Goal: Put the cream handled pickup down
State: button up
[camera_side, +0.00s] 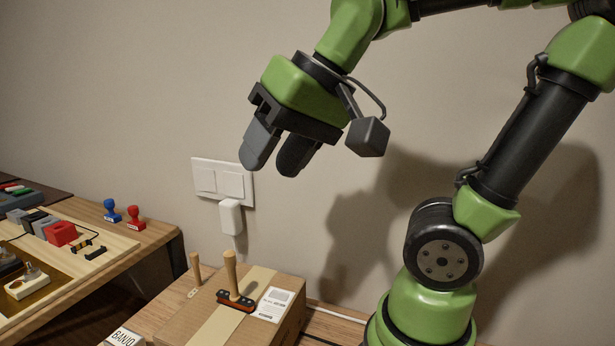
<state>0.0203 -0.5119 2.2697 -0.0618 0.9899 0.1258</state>
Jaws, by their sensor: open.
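My gripper (270,166) is open and empty, high in front of the wall, with its fingers pointing down. It is well above the cardboard box (180,326) and touches nothing. A cream pickup (32,287) with a short upright handle sits at the lower left, in a brown recess of the light wooden board. On the box stand two pieces with upright wooden handles: a dark one with an orange-red edge (236,301) and a smaller one with a pale base (193,293). I cannot tell for certain which piece the task names.
A blue stamp (111,211) and a red stamp (135,217) stand at the back of the left bench (158,235). A red block (60,233) and grey blocks sit on the board. A wall socket with a white plug (230,215) is behind the box.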

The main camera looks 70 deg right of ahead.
jog(key=shift+n+t, duration=0.5)
jog(key=shift+n, duration=0.4)
jog(key=s, duration=0.1)
jog(key=s+f, duration=0.2)
jog(key=s, duration=0.1)
jog(key=shift+s+a+f, duration=0.1)
jog(key=shift+a, duration=0.2)
